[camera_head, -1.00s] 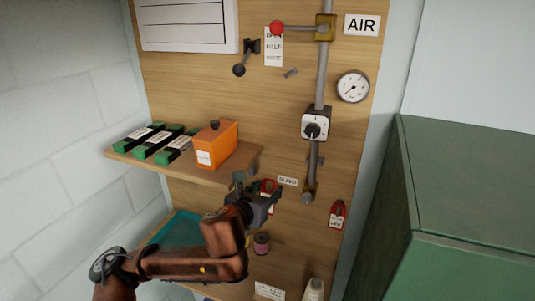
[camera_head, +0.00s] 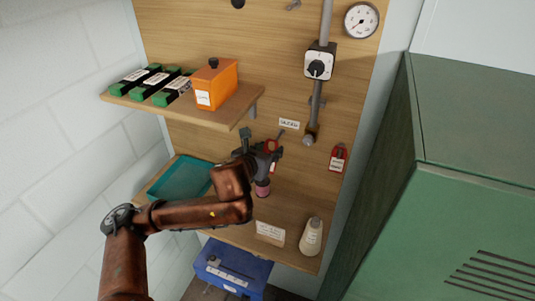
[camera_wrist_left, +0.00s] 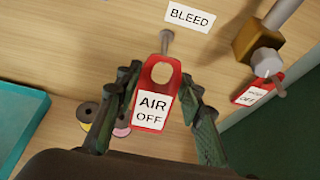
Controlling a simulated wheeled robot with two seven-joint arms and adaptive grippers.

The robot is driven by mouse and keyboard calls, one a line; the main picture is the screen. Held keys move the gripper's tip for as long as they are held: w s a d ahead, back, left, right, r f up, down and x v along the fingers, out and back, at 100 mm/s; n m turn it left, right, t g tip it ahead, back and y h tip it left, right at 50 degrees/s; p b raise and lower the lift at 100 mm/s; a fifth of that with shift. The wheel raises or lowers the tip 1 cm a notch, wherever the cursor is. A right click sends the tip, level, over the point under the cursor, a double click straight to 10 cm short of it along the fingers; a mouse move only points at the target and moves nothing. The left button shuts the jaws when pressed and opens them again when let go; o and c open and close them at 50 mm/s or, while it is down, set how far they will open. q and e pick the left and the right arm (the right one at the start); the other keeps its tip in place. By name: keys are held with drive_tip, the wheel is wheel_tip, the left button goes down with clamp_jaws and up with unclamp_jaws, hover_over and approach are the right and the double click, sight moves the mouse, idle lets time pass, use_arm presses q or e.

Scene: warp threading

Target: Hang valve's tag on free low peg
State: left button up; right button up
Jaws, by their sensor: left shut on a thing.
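A red tag with a white "AIR OFF" label (camera_wrist_left: 153,108) and a hole near its top is between the fingers of my left gripper (camera_wrist_left: 163,115). In the head view, the left gripper (camera_head: 266,151) and a bit of the red tag (camera_head: 272,146) are in front of the board. A metal peg (camera_wrist_left: 167,42) under the "BLEED" label (camera_wrist_left: 190,16) shows just above the tag's top edge. The hole shows only board through it; I cannot tell whether tag and peg touch. A second red tag (camera_head: 338,158) hangs to the right. The right gripper is not in view.
Above left is a shelf (camera_head: 240,112) with an orange box (camera_head: 218,85) and green-black blocks. Below are a teal tray (camera_head: 185,180), spools (camera_wrist_left: 88,118) and a white bottle (camera_head: 311,238). A pipe (camera_head: 317,105) and green cabinet (camera_head: 470,180) stand right.

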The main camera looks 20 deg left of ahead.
sight(277, 138)
use_arm(q)
drive_tip(key=shift+w+d+f+b, duration=0.15)
drive_tip(key=shift+w+b, duration=0.65)
drive_tip(key=shift+w, duration=0.65)
drive_tip(key=shift+w+f+b, duration=0.15)
drive_tip(key=shift+w+b, duration=0.6)
drive_tip(key=shift+w, duration=0.7)
drive_tip(key=shift+w+f+p, duration=0.25)
drive_tip(key=shift+w+p, duration=0.2)
drive_tip(key=shift+w, duration=0.05)
drive_tip(key=shift+w+f+p, duration=0.1)
drive_tip(key=shift+f+p, duration=0.1)
drive_tip(key=shift+p, duration=0.1)
drive_tip(key=o, duration=1)
